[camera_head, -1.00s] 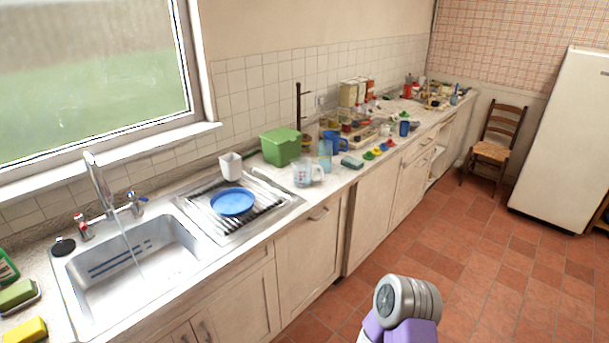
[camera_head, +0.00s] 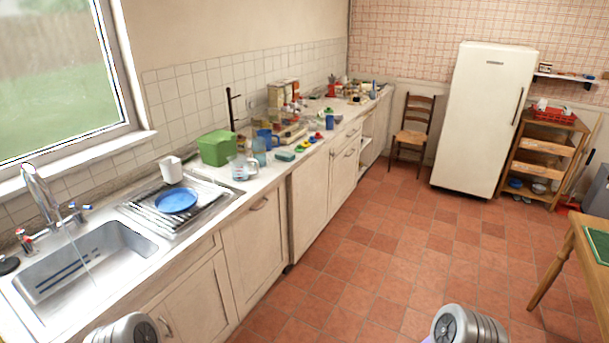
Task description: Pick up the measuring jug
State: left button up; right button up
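The measuring jug (camera_head: 239,168) is clear with a handle on its right side. It stands upright on the counter, just right of the drying rack and in front of a green box (camera_head: 216,148). A clear bluish tumbler (camera_head: 259,151) stands close behind it. Parts of my two arms show at the bottom edge, well short of the counter items. Neither gripper is visible.
A blue plate (camera_head: 176,200) lies on the drying rack, with a white cup (camera_head: 171,169) behind it. A green-and-blue sponge (camera_head: 285,155) lies right of the jug. The sink (camera_head: 85,262) is at left. The tiled floor (camera_head: 370,250) is clear; a wooden table (camera_head: 575,250) stands at right.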

aim_at(243, 168)
jog(key=z, duration=0.7)
jog(key=i, duration=2.45)
jog(key=u, duration=0.85)
